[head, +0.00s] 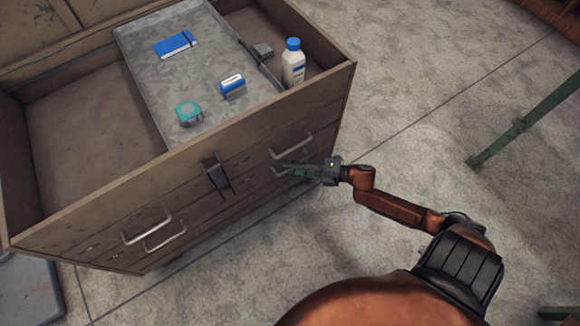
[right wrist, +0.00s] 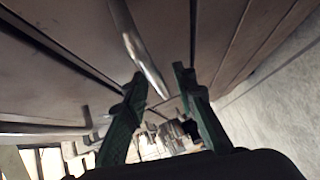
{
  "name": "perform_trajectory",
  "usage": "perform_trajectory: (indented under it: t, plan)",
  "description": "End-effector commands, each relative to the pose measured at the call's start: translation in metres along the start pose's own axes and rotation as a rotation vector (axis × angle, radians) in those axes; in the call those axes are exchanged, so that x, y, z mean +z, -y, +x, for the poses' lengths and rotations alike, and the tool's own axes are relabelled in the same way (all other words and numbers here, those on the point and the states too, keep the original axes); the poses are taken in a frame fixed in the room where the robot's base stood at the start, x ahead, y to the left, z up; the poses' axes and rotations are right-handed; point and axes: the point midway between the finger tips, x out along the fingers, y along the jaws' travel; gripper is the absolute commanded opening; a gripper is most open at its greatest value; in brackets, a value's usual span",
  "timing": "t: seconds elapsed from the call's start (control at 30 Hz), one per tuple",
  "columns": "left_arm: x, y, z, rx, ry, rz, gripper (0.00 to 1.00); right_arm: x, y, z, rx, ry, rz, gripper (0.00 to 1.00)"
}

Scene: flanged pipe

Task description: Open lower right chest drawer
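The wooden chest (head: 225,170) stands with its top open. Its front has an upper right handle (head: 292,144) and a lower right handle (head: 277,174), and the drawer fronts look flush. My right gripper (head: 290,167) is at the lower right handle, coming from the right and partly covering it. In the right wrist view its two green fingers (right wrist: 160,80) are apart, with a metal handle bar (right wrist: 140,50) close by their tips. I cannot tell whether the bar lies between the fingers or touches them. My left gripper is not in view.
A grey tray (head: 140,60) in the chest carries a blue box (head: 176,44), a blue-and-white item (head: 232,85) and a teal item (head: 189,112). A white bottle (head: 293,65) stands at its right. Left handles (head: 147,227) and a latch (head: 216,175) are on the front.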

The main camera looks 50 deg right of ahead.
Motion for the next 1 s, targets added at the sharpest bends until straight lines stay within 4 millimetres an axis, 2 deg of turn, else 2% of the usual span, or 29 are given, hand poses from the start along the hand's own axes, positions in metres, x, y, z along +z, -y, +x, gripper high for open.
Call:
perform_trajectory:
  t: [0.2,0.57,1.0]
  plan:
    - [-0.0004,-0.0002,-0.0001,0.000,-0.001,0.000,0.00,0.0000,-0.0005,0.0001,0.000,0.000,0.000,0.25]
    - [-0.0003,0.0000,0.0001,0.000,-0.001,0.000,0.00,0.0003,-0.0001,-0.0004,0.000,0.001,0.000,0.01]
    - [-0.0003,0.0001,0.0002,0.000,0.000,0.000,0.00,0.0004,0.0004,-0.0007,-0.001,0.002,0.000,0.00]
